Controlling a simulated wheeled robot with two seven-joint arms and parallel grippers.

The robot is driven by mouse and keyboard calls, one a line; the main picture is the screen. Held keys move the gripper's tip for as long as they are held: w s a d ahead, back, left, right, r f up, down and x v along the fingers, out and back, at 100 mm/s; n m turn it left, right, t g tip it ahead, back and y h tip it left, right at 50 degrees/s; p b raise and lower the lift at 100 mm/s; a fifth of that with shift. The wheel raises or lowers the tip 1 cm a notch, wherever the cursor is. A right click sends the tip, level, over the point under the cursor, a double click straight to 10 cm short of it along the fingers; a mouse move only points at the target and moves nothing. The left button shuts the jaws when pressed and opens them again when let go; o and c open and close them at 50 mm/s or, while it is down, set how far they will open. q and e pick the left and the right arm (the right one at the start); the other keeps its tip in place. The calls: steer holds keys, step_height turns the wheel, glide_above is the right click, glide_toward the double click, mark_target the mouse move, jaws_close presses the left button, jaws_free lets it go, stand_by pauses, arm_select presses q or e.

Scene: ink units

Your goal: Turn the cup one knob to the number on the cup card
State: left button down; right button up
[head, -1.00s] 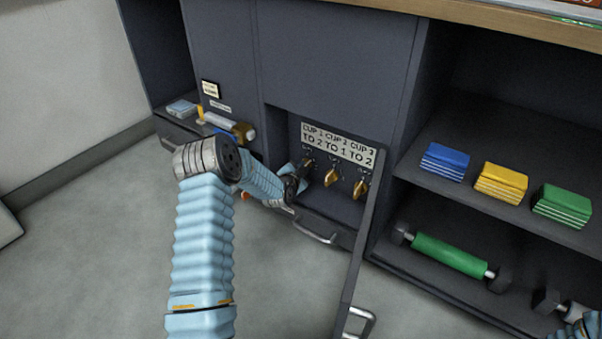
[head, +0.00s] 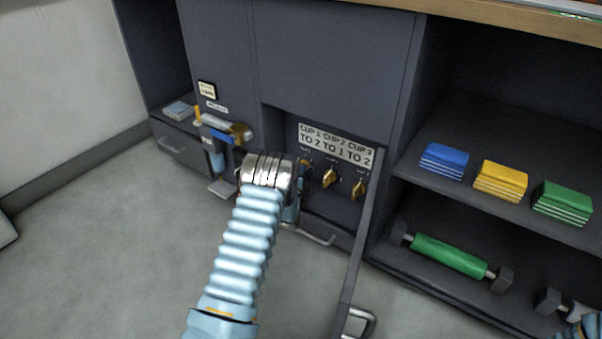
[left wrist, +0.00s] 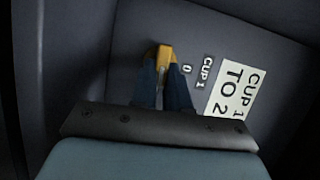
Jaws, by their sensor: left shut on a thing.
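The cup card (head: 337,143) is a white label above the knobs reading CUP 1 TO 2, CUP 2 TO 1, CUP 3 TO 2. The cup one knob (left wrist: 164,57) is yellow, below a CUP 1 label (left wrist: 207,72) and a small 0. My left gripper (left wrist: 163,82) is shut on this knob, one dark finger on each side. Which number the knob points to is not clear. In the head view my left arm hides most of the gripper. The cup two knob (head: 329,178) and cup three knob (head: 358,189) stand to the right. My right gripper is out of view.
An open door panel (head: 362,240) juts out right of the knobs. Blue (head: 445,161), yellow (head: 500,181) and green (head: 562,203) packs lie on the right shelf, above a green roller (head: 448,255). A drawer handle (head: 305,234) is below the knobs.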

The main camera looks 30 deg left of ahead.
arm_select(q)
steer(key=shift+m, duration=0.4)
steer(key=shift+f, duration=0.1)
steer(key=c, duration=1.1)
jaws_free()
steer(key=p+v, duration=0.2)
steer(key=v, duration=1.1)
steer(key=shift+s+d+f, duration=0.1)
steer(key=shift+s, duration=0.3)
